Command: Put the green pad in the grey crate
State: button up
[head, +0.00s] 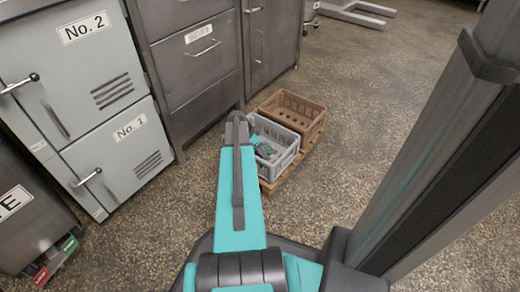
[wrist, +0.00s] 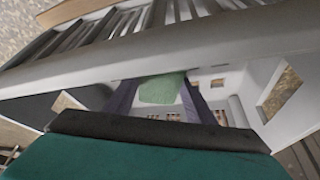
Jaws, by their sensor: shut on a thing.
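My gripper (wrist: 160,90) is shut on the green pad (wrist: 160,89), which shows between the two dark fingers. The fingers and pad appear to be inside the crate's opening, below the rim. A bit of green (head: 265,150) also shows there in the head view. My arm hides part of the crate's left side, and I cannot tell whether the pad touches the crate floor.
Grey cabinets (head: 195,60) line the left. Red and green items (head: 56,257) sit low at the bottom left. The speckled floor to the right of the crates is clear.

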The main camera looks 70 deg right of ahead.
jog(key=shift+f, duration=0.1)
jog(key=o, duration=1.1)
jog(key=p+v, duration=0.5)
jog(key=v, duration=0.7)
jog(key=shift+p, duration=0.35)
jog(key=shift+w, duration=0.1)
